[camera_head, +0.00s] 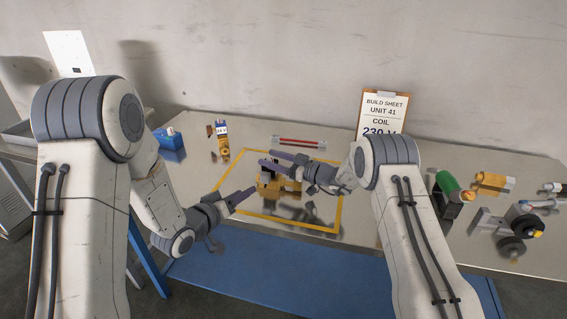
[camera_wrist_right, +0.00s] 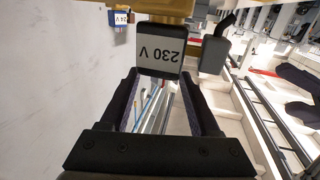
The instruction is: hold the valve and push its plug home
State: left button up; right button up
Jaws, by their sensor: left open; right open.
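The brass-yellow valve (camera_head: 268,187) stands inside the yellow square on the table, partly hidden by my right gripper. In the right wrist view its black coil (camera_wrist_right: 160,48) carries a "230 V" label, seen upside down, below a brass body (camera_wrist_right: 160,6). A grey plug (camera_wrist_right: 213,56) with a dark cable is beside the coil; a narrow gap shows between them. My right gripper (camera_wrist_right: 160,85) is open, its fingertips on either side of the coil's near end; contact is unclear. It shows above the valve in the head view (camera_head: 268,163). My left gripper (camera_head: 246,194) is open and empty, left of the valve.
A clipboard (camera_head: 383,107) reading "UNIT 41 COIL 230 V" stands at the back. A green cylinder (camera_head: 447,184) and other parts crowd the right.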

jog(key=shift+w+a, duration=0.25)
jog(key=shift+a, duration=0.2)
grip_shut()
dwell(2.1)
